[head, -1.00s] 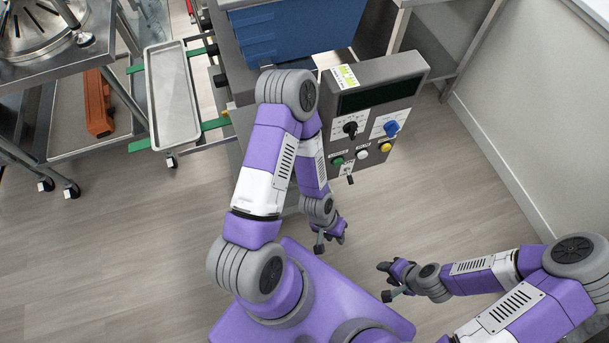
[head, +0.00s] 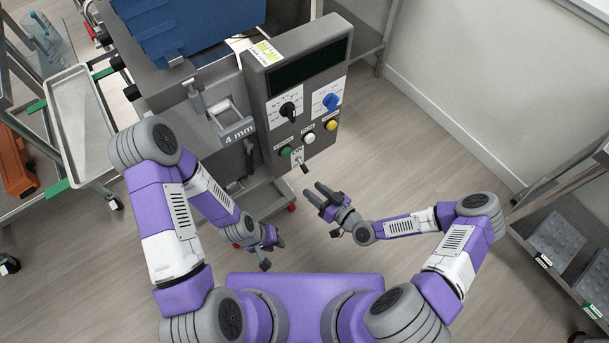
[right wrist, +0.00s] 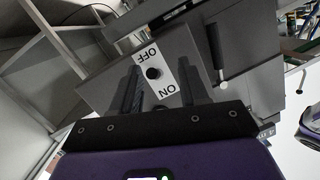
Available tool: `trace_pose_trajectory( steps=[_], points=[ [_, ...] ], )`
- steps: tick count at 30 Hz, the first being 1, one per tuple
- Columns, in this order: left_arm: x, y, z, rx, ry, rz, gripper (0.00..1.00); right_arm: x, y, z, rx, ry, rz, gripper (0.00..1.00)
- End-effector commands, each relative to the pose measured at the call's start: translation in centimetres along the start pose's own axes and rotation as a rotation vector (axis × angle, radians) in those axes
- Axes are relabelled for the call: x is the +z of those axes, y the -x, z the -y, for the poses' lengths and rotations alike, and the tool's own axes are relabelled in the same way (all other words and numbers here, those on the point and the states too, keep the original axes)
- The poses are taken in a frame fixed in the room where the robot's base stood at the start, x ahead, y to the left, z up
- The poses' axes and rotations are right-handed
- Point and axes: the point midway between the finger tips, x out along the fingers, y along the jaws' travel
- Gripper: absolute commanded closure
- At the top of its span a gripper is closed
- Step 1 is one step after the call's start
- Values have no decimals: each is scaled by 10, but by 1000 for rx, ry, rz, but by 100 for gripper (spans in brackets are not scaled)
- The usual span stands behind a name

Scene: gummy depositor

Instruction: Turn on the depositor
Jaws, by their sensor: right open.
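The depositor (head: 258,92) has a grey control panel with a dark display, a black dial (head: 288,110), a blue knob (head: 331,102), and green, white and yellow buttons. Below the buttons a small black switch (head: 304,168) sticks out by a white label. In the right wrist view the switch (right wrist: 153,73) sits on a white plate between printed OFF and ON. My right gripper (head: 314,188) is open and empty, just below the panel; in its wrist view the fingers (right wrist: 160,84) appear either side of the switch, apart from it. My left gripper (head: 274,238) is low beside the depositor; its jaws are unclear.
A blue hopper (head: 185,35) tops the depositor, with a "4 mm" part (head: 238,131) on its front. A metal tray (head: 80,125) stands left. A rack with molds (head: 556,245) stands right. Open floor lies between the panel and the right wall.

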Motion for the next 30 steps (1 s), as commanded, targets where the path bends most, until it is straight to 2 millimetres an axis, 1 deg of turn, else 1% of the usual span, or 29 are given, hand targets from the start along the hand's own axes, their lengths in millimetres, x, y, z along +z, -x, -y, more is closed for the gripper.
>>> trace_pose_trajectory(
  steps=[1,3,7,10,18,21,25,30],
  points=[
    [0,-7,3,0,0,0,70,-2,-1,-8,14,37,-65,56],
    [-1,-10,4,0,0,0,70,-10,-1,-14,23,87,-133,56],
    [-1,-12,5,0,0,-1,70,-18,-5,-18,32,130,-189,56],
    [-1,-14,5,0,0,-1,70,-21,-17,-18,31,138,-193,56],
    [-1,-23,9,0,0,-1,70,-28,-59,-18,30,134,-189,56],
    [-1,-24,9,0,0,-1,70,-30,-68,-18,30,134,-188,56],
    [-1,-25,10,0,0,-1,70,-32,-74,-18,31,132,-186,56],
    [-1,-25,9,0,0,-1,70,-32,-74,-18,31,131,-186,56]
  ],
)
